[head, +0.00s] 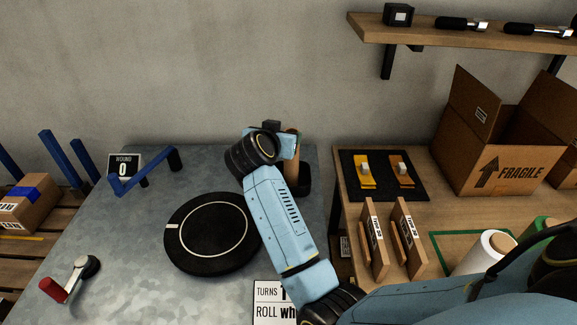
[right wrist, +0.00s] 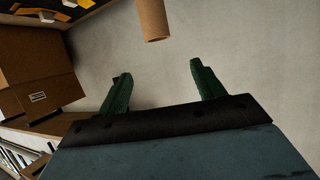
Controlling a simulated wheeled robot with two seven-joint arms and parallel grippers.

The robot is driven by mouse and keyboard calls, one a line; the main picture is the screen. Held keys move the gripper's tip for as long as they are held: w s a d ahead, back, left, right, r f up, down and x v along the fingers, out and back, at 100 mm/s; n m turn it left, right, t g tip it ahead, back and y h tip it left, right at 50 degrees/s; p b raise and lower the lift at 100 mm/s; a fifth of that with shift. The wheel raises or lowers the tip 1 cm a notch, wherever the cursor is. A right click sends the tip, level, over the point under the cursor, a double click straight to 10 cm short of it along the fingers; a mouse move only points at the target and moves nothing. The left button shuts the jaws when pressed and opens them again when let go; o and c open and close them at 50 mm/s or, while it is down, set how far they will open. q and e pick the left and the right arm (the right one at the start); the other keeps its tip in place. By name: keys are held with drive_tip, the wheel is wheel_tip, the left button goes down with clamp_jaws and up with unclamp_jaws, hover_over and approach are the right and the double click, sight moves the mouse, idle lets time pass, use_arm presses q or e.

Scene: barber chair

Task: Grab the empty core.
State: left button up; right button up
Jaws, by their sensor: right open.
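The empty core is a brown cardboard tube (head: 292,160) standing in a small black holder (head: 304,182) at the back right of the grey metal table. My right arm and gripper hide part of it in the head view. In the right wrist view the core (right wrist: 153,19) shows at the top, beyond the fingertips and between their lines, not touching them. My right gripper (right wrist: 159,70) is open and empty, with its two green fingers apart. In the head view it is mostly hidden behind my wrist. My left gripper is not in view.
A black turntable (head: 211,233) lies mid-table, with a blue bar frame (head: 146,172), a "WOUND 0" sign (head: 124,165) and a red-handled crank (head: 70,280) to its left. A wooden bench at right holds a FRAGILE box (head: 512,165) and a white roll (head: 484,254).

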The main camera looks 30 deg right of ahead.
use_arm(q)
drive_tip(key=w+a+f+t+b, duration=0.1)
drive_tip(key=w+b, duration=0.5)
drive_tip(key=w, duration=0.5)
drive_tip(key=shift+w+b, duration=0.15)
drive_tip(key=shift+b, duration=0.15)
use_arm(e)
drive_tip(key=f+x, duration=0.1)
drive_tip(key=x, duration=1.3)
drive_tip(key=shift+s+f, duration=0.2)
drive_tip(key=shift+f, duration=0.3)
